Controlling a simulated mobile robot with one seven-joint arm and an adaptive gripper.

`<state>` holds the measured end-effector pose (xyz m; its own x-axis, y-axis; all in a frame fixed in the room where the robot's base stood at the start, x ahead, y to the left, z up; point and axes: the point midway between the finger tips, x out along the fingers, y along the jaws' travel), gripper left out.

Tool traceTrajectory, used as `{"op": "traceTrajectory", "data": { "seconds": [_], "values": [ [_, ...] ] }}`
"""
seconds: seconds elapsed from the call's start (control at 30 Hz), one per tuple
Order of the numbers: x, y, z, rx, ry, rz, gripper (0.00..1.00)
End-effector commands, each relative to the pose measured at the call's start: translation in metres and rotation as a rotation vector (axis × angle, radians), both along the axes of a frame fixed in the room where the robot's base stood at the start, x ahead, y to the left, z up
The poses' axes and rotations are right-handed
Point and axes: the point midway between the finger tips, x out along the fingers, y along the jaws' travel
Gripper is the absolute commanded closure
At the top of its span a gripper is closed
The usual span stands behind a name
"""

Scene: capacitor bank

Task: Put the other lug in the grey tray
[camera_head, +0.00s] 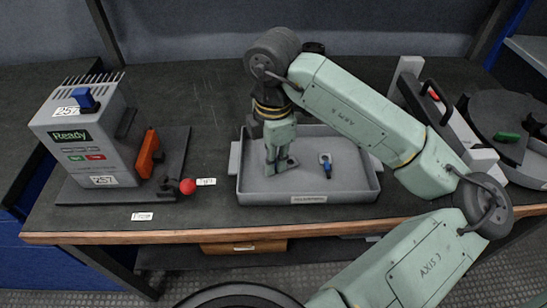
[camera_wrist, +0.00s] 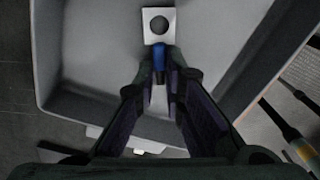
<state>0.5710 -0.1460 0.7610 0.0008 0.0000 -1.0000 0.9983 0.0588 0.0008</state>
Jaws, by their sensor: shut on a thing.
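The grey tray (camera_head: 305,197) sits on the dark bench top in the middle of the head view. A lug (camera_head: 326,166) with a metal eye and a blue sleeve lies on the tray floor, right of my gripper. My gripper (camera_head: 280,167) reaches down inside the tray's left part. In the wrist view, my gripper (camera_wrist: 162,76) is shut on a lug's blue sleeve (camera_wrist: 159,58), with its square, holed metal end (camera_wrist: 158,24) pointing away from the fingers. The held lug cannot be made out in the head view. Whether it touches the tray floor is unclear.
A grey "Ready" box (camera_head: 85,130) with a blue switch and an orange part (camera_head: 148,153) stands at left, near a red ball knob (camera_head: 187,186). At right are a black-handled device (camera_head: 440,105) and a round dark unit (camera_head: 510,125). The bench front beside the tray is mostly clear.

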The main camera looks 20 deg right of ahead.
Motion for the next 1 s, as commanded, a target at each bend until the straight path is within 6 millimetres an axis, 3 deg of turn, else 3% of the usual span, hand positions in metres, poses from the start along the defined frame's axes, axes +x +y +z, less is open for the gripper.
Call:
{"op": "traceTrajectory", "data": {
  "seconds": [0.17,0.2,0.47,0.77,1.0],
  "values": [
    [0.000,0.000,-0.005,-0.001,0.000,0.000,1.00],
    [0.000,0.000,-0.003,0.000,0.000,0.000,0.87],
    [0.000,0.000,-0.003,0.000,0.000,0.000,0.70],
    [0.000,0.000,-0.002,0.000,0.000,0.000,0.70],
    [0.001,-0.001,0.017,-0.004,-0.002,0.000,0.70]
  ]
}}
